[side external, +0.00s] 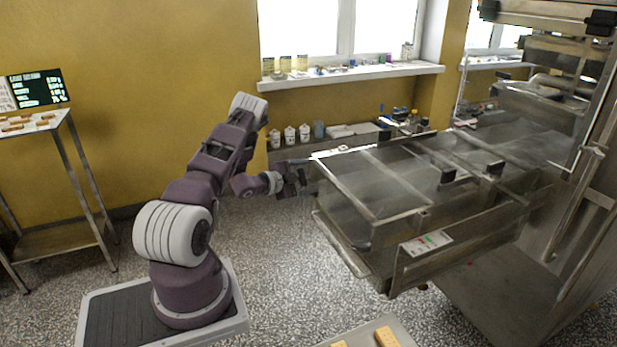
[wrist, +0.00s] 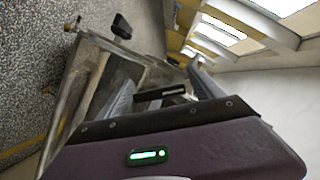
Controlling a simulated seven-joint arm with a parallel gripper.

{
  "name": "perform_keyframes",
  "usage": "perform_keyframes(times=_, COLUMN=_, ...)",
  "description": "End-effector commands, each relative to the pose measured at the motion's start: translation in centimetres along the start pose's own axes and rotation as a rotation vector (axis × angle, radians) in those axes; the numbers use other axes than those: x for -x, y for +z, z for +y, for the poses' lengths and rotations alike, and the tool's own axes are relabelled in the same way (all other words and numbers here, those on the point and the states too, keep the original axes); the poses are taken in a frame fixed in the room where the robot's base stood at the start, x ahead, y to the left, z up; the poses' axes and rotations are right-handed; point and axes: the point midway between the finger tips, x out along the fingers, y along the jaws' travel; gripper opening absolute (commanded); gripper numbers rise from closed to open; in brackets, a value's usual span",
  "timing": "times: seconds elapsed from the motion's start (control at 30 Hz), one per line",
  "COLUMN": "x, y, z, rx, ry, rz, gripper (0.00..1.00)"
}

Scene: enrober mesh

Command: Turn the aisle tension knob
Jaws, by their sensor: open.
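The enrober mesh machine (side external: 385,190) is a long steel frame with clear covers, at the right in the side external view. I cannot tell which one is the aisle tension knob. My gripper (side external: 304,182) is beside the machine's left end. In the wrist view my gripper (wrist: 162,76) is open, with a black bar-like part (wrist: 160,93) seen between its fingers; contact cannot be told. A black knob (wrist: 121,27) shows at upper left.
A steel rail (side external: 340,245) juts from the machine's left end. A shelf with white jars (side external: 290,135) stands behind my gripper. A tray with yellow pieces (side external: 395,325) is at the bottom. A stand with a screen (side external: 38,88) is at far left. The floor between is clear.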

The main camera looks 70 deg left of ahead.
Motion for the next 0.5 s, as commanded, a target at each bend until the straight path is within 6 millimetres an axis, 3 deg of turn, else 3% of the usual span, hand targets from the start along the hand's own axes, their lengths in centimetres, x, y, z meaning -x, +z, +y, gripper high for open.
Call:
perform_keyframes(times=0.27, x=-0.56, y=-0.04, z=0.00, rx=0.001, ry=0.001, rz=0.000, gripper=0.76)
perform_keyframes(times=0.5, x=-0.53, y=-0.05, z=-0.01, rx=0.000, ry=0.001, rz=0.000, gripper=0.33)
